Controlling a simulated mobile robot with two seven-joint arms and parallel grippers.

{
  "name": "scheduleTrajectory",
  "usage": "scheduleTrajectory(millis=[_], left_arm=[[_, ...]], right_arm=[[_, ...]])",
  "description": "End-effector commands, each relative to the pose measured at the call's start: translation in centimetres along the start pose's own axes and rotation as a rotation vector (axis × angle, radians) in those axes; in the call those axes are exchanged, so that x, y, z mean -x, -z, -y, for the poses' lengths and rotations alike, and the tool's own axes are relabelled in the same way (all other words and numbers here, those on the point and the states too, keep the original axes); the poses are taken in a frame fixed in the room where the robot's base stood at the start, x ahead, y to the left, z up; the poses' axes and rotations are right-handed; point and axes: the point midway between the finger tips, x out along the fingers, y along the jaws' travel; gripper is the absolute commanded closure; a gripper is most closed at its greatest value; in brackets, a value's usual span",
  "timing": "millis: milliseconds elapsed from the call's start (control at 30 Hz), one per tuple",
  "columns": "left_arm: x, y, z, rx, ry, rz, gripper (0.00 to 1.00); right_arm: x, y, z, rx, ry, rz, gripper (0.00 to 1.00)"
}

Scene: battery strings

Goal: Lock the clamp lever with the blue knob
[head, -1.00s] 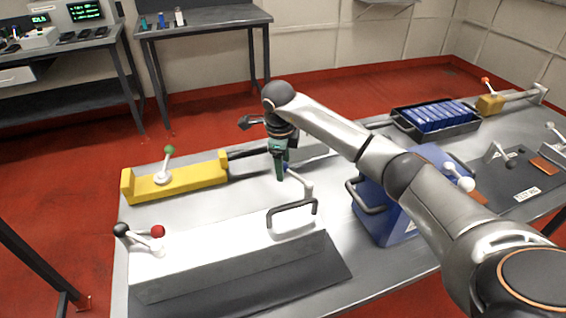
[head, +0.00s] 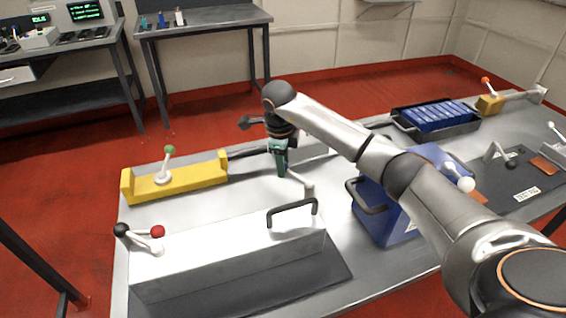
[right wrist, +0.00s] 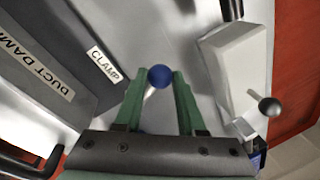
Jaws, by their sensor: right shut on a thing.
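The blue knob (right wrist: 159,76) shows between the green fingertips of my right gripper (right wrist: 154,80) in the right wrist view. The gripper is shut on it. In the head view my right gripper (head: 281,170) is over the middle of the table and hides the knob. The pale clamp lever (head: 297,179) runs from the fingertips down to a short post (head: 309,188) by the long white housing. A label reading CLAMP (right wrist: 104,65) lies beside the lever in the right wrist view. My left gripper is not in view.
The white housing (head: 220,248) with a black handle carries red and black knobs at its left end. A yellow fixture (head: 180,182) with a green-knobbed lever stands behind it. A blue case (head: 385,222) stands to the right. A tray of blue cells (head: 440,117) is farther back.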

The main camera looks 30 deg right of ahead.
Motion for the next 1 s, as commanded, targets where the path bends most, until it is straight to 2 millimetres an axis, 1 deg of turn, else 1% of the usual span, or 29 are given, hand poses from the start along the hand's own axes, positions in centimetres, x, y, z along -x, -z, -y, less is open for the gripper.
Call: scheduleTrajectory(millis=[800, 1000], left_arm=[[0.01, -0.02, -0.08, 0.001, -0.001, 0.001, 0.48], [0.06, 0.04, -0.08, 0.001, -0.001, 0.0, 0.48]], right_arm=[[0.04, 0.02, 0.03, 0.0, 0.001, 0.0, 1.0], [0.1, -0.06, -0.16, 0.03, 0.002, 0.005, 1.0]])
